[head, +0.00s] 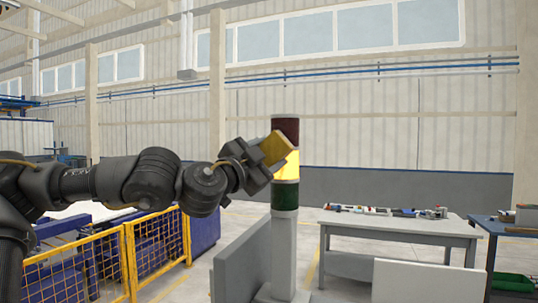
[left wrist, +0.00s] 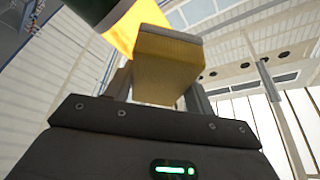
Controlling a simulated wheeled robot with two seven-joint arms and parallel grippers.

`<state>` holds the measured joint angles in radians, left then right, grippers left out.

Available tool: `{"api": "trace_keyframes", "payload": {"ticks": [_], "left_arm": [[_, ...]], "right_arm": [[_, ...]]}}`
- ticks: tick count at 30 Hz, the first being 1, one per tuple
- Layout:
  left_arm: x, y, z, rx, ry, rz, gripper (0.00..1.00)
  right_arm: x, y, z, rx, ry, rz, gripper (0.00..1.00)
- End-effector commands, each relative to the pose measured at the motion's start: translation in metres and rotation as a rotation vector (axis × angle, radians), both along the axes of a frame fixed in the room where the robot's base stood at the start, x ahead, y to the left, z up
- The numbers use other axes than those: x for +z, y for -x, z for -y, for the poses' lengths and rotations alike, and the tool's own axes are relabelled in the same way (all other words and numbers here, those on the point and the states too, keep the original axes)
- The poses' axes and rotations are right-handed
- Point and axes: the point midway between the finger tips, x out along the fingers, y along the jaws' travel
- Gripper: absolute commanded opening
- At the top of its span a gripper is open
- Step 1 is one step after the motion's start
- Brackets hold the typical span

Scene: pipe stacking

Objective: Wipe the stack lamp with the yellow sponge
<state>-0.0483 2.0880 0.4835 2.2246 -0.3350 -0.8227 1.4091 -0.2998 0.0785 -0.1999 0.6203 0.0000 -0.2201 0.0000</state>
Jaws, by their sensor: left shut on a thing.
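The stack lamp (head: 285,197) stands upright on a pale post, with a dark red section on top, a lit yellow section in the middle and a green one below. My left gripper (head: 262,158) is shut on the yellow sponge (head: 275,147) and holds it at the lamp's upper left, over the red and yellow sections. In the left wrist view the sponge (left wrist: 165,62) sits between the two fingers, and the glowing lamp section (left wrist: 135,28) is right behind its far end. I cannot tell whether they touch. My right gripper is not in view.
A grey table (head: 395,225) with small items stands right of the lamp, and a blue bench (head: 505,228) is at the far right. A grey panel (head: 242,262) stands beside the lamp's post. A yellow mesh fence (head: 95,262) is at the lower left.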

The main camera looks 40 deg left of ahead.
Motion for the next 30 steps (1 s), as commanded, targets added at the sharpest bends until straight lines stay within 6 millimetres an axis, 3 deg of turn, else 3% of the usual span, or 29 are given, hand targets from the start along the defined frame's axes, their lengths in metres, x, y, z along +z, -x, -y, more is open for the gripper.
{"api": "trace_keyframes", "payload": {"ticks": [12, 24, 30], "left_arm": [[0.001, -0.01, 0.034, -0.002, -0.003, -0.003, 0.36], [0.0, -0.01, 0.037, -0.002, -0.001, -0.001, 0.36], [0.004, 0.004, 0.043, -0.003, -0.003, -0.003, 0.36]], "right_arm": [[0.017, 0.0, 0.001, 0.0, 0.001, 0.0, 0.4], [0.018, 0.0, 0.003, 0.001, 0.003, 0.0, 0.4], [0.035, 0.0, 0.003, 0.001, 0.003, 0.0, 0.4]]}}
